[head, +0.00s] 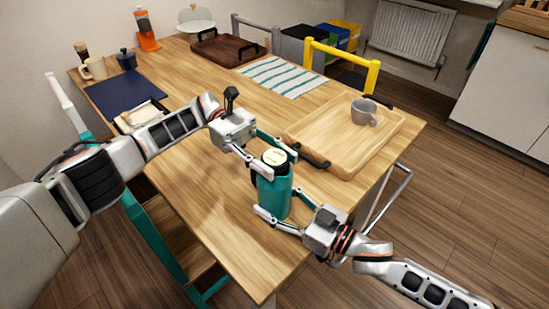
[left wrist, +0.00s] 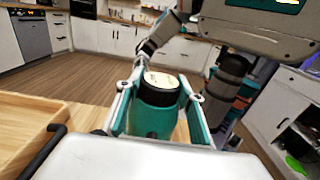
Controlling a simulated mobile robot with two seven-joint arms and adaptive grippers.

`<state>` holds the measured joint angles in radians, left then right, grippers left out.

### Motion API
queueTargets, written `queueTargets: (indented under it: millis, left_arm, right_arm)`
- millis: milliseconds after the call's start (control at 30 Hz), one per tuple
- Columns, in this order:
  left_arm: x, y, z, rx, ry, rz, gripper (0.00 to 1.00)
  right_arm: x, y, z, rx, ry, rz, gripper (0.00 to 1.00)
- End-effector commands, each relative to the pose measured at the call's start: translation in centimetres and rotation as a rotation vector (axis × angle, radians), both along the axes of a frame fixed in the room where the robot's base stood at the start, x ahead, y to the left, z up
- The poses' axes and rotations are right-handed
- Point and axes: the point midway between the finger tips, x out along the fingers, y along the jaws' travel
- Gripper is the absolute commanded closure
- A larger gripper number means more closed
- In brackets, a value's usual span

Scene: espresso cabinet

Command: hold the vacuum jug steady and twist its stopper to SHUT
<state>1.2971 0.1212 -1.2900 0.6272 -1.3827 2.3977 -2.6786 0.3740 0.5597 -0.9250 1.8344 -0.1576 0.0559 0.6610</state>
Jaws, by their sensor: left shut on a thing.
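The vacuum jug (head: 273,196) is teal and stands upright near the table's front right edge. Its stopper (head: 275,157) has a black rim and a cream top; the stopper also shows in the left wrist view (left wrist: 161,80), above the teal body (left wrist: 152,120). The marks on the top are too small to read. My left gripper (head: 277,158) is shut on the stopper, one finger on each side. My right gripper (head: 278,204) has its fingers around the jug's body, lower down, and seems closed on it; part of one finger is hidden.
A wooden tray (head: 315,129) with a grey mug (head: 364,112) lies just behind the jug. A striped cloth (head: 282,77), dark board (head: 228,52) and blue mat (head: 125,95) lie farther back. The table left of the jug is clear.

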Motion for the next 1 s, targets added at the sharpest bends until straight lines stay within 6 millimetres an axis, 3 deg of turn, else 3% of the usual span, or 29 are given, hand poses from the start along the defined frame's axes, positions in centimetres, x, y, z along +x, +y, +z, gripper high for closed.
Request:
queueTargets:
  millis: [33, 600, 633, 700, 1000]
  left_arm:
    - [-0.13, -0.1, -0.63, 0.013, 0.0, -0.009, 0.84]
    - [0.12, 0.11, -0.31, 0.011, -0.001, -0.016, 0.84]
    - [0.12, 0.12, -0.29, 0.011, -0.001, -0.016, 0.58]
    - [0.14, 0.12, -0.25, 0.009, -0.001, -0.015, 0.45]
    - [0.14, 0.07, 0.02, 0.005, -0.001, -0.016, 0.45]
  right_arm:
    - [0.02, 0.05, -0.03, 0.005, 0.005, 0.0, 0.88]
    - [0.04, -0.01, -0.04, 0.004, 0.004, -0.001, 0.88]
    - [0.04, -0.01, -0.05, 0.004, 0.004, -0.001, 0.88]
    - [0.05, -0.02, -0.04, 0.003, 0.004, -0.001, 0.88]
    - [0.04, -0.03, -0.06, 0.002, 0.002, -0.001, 0.88]
